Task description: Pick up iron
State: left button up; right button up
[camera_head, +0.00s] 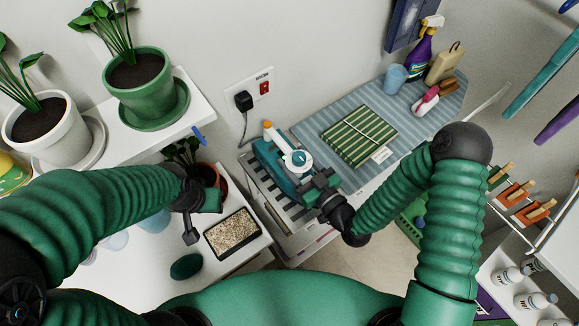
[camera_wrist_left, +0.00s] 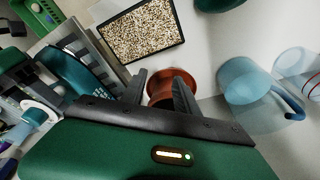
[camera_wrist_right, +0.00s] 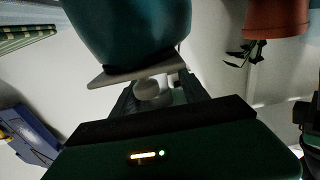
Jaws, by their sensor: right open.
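The teal iron (camera_head: 268,163) with a white dial and an orange tip rests on a slatted metal stand at the left end of the ironing board. My right gripper (camera_head: 318,188) is right beside the iron in the head view. In the right wrist view the iron's teal body (camera_wrist_right: 130,28) is just ahead, and a white knob-like part sits between the open fingers (camera_wrist_right: 155,88). I cannot tell if they touch it. My left gripper (camera_wrist_left: 160,85) is open and empty, above the white table near a brown pot. The iron also shows in the left wrist view (camera_wrist_left: 72,78).
A folded green striped cloth (camera_head: 360,137) lies on the blue striped ironing board (camera_head: 308,122). A black tray of grains (camera_head: 232,233) stands on the white table. A wall socket with a black plug (camera_head: 244,100) is behind the iron. Potted plants (camera_head: 140,80) fill the left shelf.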

aim_at(284, 151)
jog(key=x, duration=0.3)
jog(key=shift+a+p, duration=0.35)
jog(key=shift+a, duration=0.05)
jog(key=shift+w+a, duration=0.15)
jog(key=shift+w, duration=0.15)
jog(key=shift+d, duration=0.9)
jog(key=c, duration=0.5)
jog(key=shift+s+a, duration=0.1)
jog(key=shift+a, duration=0.1)
jog(key=c, duration=0.4)
jog(key=shift+a, duration=0.3)
grip_shut()
pick_arm(q)
jog(key=shift+s+a+r, duration=0.1)
jog(key=shift+a+r, duration=0.15)
jog(key=shift+r, duration=0.35)
jog(key=shift+d, duration=0.2)
pick_arm(e)
jog(key=shift+d, duration=0.2)
pick_arm(q)
jog(key=shift+a, duration=0.1)
